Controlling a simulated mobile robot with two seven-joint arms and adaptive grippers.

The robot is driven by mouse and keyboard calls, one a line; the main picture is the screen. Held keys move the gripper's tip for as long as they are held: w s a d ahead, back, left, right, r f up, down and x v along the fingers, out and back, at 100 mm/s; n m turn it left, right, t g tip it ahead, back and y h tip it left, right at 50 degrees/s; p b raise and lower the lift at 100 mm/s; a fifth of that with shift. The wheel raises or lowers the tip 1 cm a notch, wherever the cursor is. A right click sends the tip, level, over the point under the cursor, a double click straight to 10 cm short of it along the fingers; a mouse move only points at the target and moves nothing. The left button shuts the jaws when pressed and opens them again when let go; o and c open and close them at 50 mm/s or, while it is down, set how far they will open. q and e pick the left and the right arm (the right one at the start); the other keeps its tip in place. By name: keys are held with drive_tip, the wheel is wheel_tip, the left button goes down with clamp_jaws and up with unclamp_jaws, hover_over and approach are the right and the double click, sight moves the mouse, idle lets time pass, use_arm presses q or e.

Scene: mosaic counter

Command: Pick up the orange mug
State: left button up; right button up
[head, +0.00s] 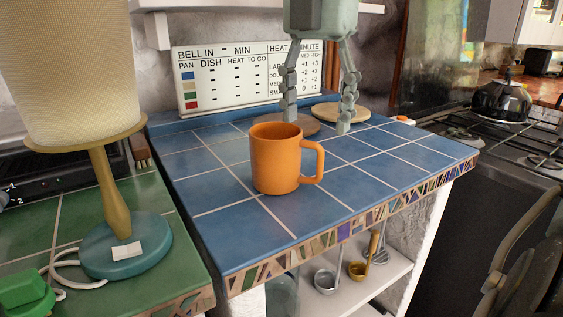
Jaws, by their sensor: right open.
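The orange mug (275,160) stands upright on the blue tiled counter (220,225), near its middle, with its handle on the right side. My right gripper (316,122) comes down from the top, above and behind the mug. Its two fingers are spread apart with nothing between them. The fingertips are apart from the mug, and the left one appears close to a round wooden board behind it. My left gripper is not in view.
Two round wooden boards (341,111) lie behind the mug. A white sign (225,75) leans at the back. A lamp with a teal base (125,245) stands left on a green tiled counter. A stove (470,130) with a dark kettle (499,101) is at right. Ladles hang below the counter.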

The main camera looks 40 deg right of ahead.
sight(286, 160)
wheel_tip(286, 160, down, 4)
drive_tip(key=shift+w+a, duration=0.15)
drive_tip(key=shift+f, duration=0.25)
clamp_jaws()
